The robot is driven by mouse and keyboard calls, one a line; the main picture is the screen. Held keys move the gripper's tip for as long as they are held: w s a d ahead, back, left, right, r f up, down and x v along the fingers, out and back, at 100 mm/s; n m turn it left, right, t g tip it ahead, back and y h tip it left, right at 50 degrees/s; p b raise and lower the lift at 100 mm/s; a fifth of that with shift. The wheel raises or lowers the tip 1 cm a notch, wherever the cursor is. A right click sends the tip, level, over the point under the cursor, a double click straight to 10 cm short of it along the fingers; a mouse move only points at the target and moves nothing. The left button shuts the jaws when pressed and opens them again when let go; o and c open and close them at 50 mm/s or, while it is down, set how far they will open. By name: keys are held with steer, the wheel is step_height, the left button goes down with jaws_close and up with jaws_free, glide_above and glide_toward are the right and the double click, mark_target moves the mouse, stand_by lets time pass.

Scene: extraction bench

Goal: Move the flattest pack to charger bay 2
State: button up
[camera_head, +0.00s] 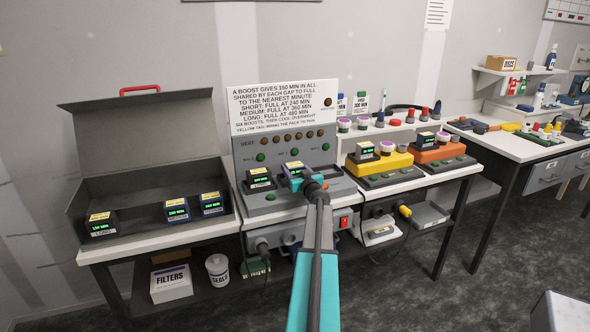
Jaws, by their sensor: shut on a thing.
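Another pack (260,178) with a green display stands in the left bay. Three packs are in the open grey case: one at the left (101,225) labelled LONG, reading about 130 MIN, and two at the right (177,211) (212,204), with readings too small to be sure of.
A sign (281,108) above the charger gives full times for short, medium and long packs. A yellow device (380,165) and an orange device (440,153) each hold a pack at the right. The case's raised lid (140,130) stands behind its packs.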

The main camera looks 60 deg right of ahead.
steer(key=o, duration=1.4)
steer(key=shift+f, duration=0.1)
steer(key=shift+b+v, duration=0.35)
steer(key=shift+v, duration=5.7)
steer(key=shift+w+r, duration=0.1)
steer(key=shift+r, duration=0.1)
